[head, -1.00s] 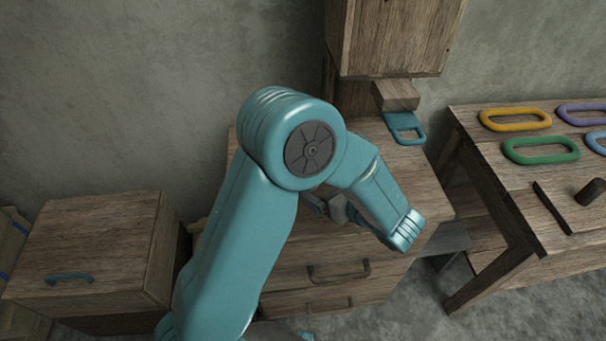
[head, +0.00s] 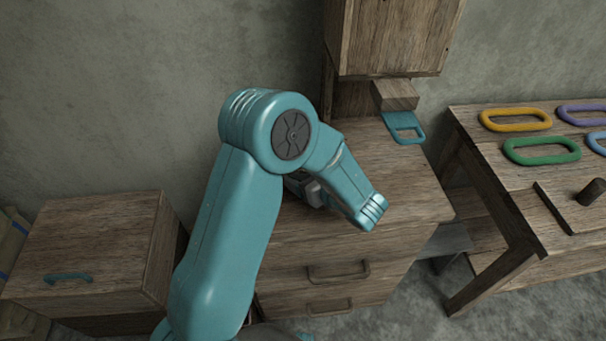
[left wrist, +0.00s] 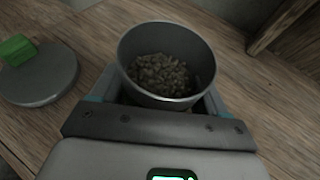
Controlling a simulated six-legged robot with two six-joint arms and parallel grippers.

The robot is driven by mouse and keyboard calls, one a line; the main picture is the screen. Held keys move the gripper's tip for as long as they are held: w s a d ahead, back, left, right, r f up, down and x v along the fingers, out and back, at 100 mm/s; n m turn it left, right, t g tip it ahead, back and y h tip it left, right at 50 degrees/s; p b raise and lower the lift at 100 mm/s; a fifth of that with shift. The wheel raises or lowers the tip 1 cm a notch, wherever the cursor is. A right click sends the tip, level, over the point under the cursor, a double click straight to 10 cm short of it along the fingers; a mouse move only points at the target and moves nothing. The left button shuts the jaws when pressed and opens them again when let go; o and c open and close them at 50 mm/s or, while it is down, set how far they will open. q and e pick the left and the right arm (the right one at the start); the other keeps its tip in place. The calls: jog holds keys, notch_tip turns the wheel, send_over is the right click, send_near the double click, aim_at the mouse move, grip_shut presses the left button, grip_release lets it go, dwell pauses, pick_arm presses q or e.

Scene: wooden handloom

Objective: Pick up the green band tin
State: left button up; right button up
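In the left wrist view an open grey metal tin (left wrist: 143,92) stands with small pellets in it. No green band shows on the part of it that I see. My left gripper (left wrist: 160,88) has one finger on each side of the tin. The tin's rim hides whether the fingers touch its wall. A round grey lid (left wrist: 42,85) with a green knob (left wrist: 16,49) lies to the left on the wood. In the head view my left gripper (head: 308,190) is partly behind my arm, and the tin is hidden. My right gripper is out of view.
The wooden drawer cabinet (head: 405,185) has a bare top on the right, with a blue handled piece (head: 404,127) at the back. A tall wooden box (head: 395,35) overhangs it. A table with coloured rings (head: 541,151) stands at right, a low chest (head: 85,235) at left.

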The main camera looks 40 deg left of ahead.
pick_arm(q)
jog(key=shift+c, duration=1.4)
notch_tip(320, 180, up, 20)
jog(key=p, duration=0.3)
jog(key=shift+p, duration=0.35)
